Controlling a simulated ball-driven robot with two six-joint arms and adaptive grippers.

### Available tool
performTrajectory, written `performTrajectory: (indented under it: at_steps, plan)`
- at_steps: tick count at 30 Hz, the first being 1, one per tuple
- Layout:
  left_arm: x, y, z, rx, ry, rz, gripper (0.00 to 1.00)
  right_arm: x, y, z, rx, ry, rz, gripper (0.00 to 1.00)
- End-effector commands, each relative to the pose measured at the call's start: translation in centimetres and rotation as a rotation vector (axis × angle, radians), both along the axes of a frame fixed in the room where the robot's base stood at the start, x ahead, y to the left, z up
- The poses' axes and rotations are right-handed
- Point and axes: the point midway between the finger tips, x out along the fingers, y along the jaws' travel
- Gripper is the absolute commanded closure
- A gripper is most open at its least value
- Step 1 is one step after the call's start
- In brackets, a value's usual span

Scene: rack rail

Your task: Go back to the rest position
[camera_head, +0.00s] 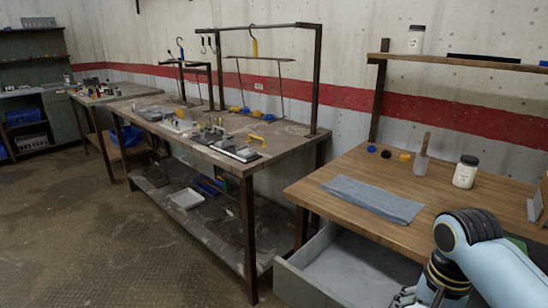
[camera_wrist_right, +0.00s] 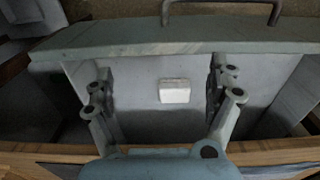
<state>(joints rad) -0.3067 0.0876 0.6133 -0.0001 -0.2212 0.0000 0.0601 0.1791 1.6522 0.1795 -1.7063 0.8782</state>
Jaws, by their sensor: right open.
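My right arm reaches in from the lower right of the head view, over the front of the wooden table (camera_head: 365,160). Only part of my right gripper (camera_head: 404,298) shows there, at the bottom edge. In the right wrist view my right gripper (camera_wrist_right: 162,82) has its two fingers wide apart with nothing held between them. It is over an open grey drawer (camera_wrist_right: 130,37). A small white block (camera_wrist_right: 174,91) lies on the drawer floor and appears between the fingers; the height gap cannot be judged. My left gripper is not in view.
The open drawer (camera_head: 300,284) juts out below the table. A folded grey cloth (camera_head: 372,199), a pestle-like tool (camera_head: 422,161) and a white jar (camera_head: 465,173) stand or lie on the table. A cluttered workbench (camera_head: 282,140) stands left. The floor at lower left is clear.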

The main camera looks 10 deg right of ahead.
Motion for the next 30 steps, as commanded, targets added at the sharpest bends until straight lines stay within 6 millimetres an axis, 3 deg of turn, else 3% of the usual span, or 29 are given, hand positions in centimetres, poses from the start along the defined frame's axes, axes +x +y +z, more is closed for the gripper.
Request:
performTrajectory:
  at_steps: [3,17,30]
  plan:
    - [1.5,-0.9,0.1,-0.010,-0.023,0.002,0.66,-0.5,0.1,0.0,-0.003,-0.007,0.026,0.10]
    - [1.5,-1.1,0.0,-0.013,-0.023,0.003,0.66,-5.6,1.4,1.7,-0.052,-0.098,0.338,0.10]
    - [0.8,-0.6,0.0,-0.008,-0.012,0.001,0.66,-12.3,2.9,6.6,-0.148,-0.209,0.737,0.10]
